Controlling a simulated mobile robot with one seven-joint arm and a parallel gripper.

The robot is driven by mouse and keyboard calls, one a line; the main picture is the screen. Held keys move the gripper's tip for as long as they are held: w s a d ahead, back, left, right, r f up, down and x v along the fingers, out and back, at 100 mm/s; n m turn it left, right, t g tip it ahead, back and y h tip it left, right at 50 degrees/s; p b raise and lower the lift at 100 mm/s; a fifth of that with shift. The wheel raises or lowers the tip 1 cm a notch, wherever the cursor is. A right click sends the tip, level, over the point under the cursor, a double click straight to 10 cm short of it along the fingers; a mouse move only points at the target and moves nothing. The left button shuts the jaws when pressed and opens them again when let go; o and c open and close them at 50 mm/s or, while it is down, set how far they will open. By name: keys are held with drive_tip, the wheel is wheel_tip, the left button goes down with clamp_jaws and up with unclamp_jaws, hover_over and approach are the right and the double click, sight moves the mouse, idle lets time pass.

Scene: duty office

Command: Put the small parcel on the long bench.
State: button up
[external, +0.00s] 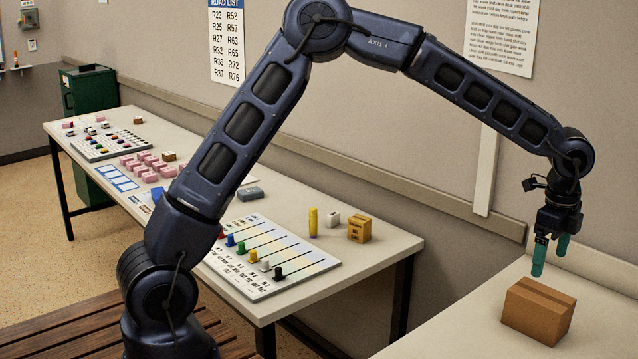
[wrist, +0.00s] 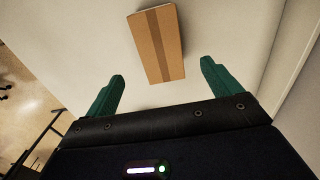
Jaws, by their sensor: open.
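A brown cardboard parcel (external: 538,310) with a darker tape strip sits on the pale surface (external: 450,335) at the right. In the wrist view the parcel (wrist: 157,45) lies ahead of the fingertips, a little off straight. My gripper (external: 551,256) is open and empty above the parcel, its green fingers pointing down and apart from it. The fingers also show in the wrist view (wrist: 162,78). The long bench (external: 395,250) is the pale table running from the middle to the back left. A smaller printed carton (external: 359,229) stands near its right end.
A wall rail (external: 350,172) runs behind.

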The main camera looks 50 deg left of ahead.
drive_tip(key=s+a+r+n+t, duration=0.1)
drive_tip(key=s+a+r+n, duration=0.3)
drive_tip(key=a, duration=0.5)
drive_tip(key=s+a+r+n+t+y, duration=0.1)
drive_tip(key=s+a+r+n, duration=0.1)
drive_tip(key=s+a+r, duration=0.45)
drive_tip(key=s+a+r+n, duration=0.25)
drive_tip(key=a+r, duration=0.25)
drive_tip(key=a, duration=0.7)
drive_tip(key=s+a+n+t, duration=0.1)
drive_tip(key=s+a+n, duration=0.3)
drive_tip(key=s+a, duration=0.4)
drive_tip(key=s+a+f+n+t+h, duration=0.1)
drive_tip(key=s+a+n, duration=0.4)
drive_tip(key=s+a, duration=0.4)
drive_tip(key=s, duration=0.6)
drive_tip(key=shift+s+a+f+t, duration=0.15)
drive_tip(key=shift+s+a+t, duration=0.05)
drive_tip(key=shift+a+t, duration=0.1)
